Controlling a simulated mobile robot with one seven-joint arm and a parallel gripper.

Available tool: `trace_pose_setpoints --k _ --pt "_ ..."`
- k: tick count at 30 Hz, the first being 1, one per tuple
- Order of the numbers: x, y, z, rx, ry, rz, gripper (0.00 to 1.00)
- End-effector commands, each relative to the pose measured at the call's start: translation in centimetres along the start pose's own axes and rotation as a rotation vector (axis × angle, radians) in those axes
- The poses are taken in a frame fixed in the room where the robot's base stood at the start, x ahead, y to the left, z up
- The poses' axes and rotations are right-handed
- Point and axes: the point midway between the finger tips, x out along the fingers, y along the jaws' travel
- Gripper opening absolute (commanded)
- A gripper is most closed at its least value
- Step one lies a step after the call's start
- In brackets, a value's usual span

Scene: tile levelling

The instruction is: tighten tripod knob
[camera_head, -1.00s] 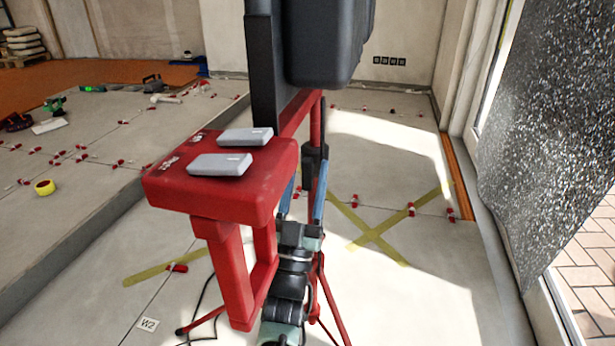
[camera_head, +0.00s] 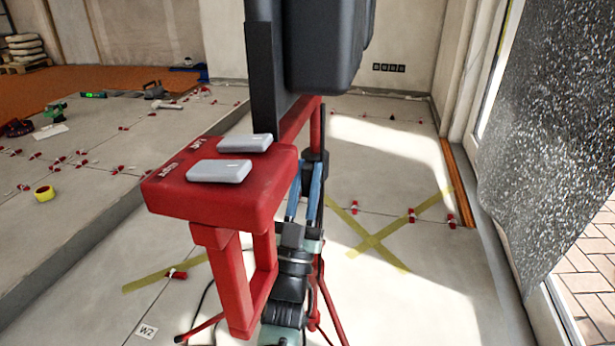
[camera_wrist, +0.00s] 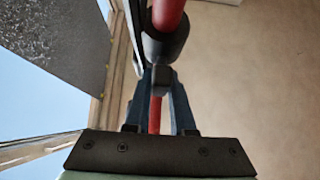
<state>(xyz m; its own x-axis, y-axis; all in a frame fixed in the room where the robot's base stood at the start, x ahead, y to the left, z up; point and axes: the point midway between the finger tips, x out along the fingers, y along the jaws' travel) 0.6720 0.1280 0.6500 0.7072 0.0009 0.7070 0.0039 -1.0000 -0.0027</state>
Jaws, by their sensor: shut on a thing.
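The tripod shows in the head view as a thin red pole (camera_head: 315,130) with a black collar (camera_head: 315,168) and splayed red legs (camera_head: 335,305). My gripper (camera_head: 308,185) reaches up to the collar from below, with its two blue fingers close together. In the wrist view, my gripper (camera_wrist: 161,82) is shut on a small dark knob (camera_wrist: 161,75) below the round black collar (camera_wrist: 166,42). The red pole (camera_wrist: 168,12) rises above the collar, and red shows between the fingers. The knob is mostly hidden in the head view.
A red block (camera_head: 215,195) with two grey pads stands close on the left, and a large dark case (camera_head: 325,45) is above. A speckled dark panel (camera_head: 550,130) hangs at the right. Red clips (camera_head: 411,214) and yellow tape (camera_head: 370,240) lie on the tiles. A raised step (camera_head: 110,230) runs along the left.

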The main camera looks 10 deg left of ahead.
Motion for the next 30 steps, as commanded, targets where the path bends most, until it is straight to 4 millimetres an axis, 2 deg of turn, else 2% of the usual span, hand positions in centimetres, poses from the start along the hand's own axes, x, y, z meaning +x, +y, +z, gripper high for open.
trace_pose_setpoints --k 11,30 --pt "-0.18 -0.08 0.16 0.11 0.001 0.106 0.0" --pt "-0.01 0.18 0.02 0.529 -0.002 0.526 0.0"
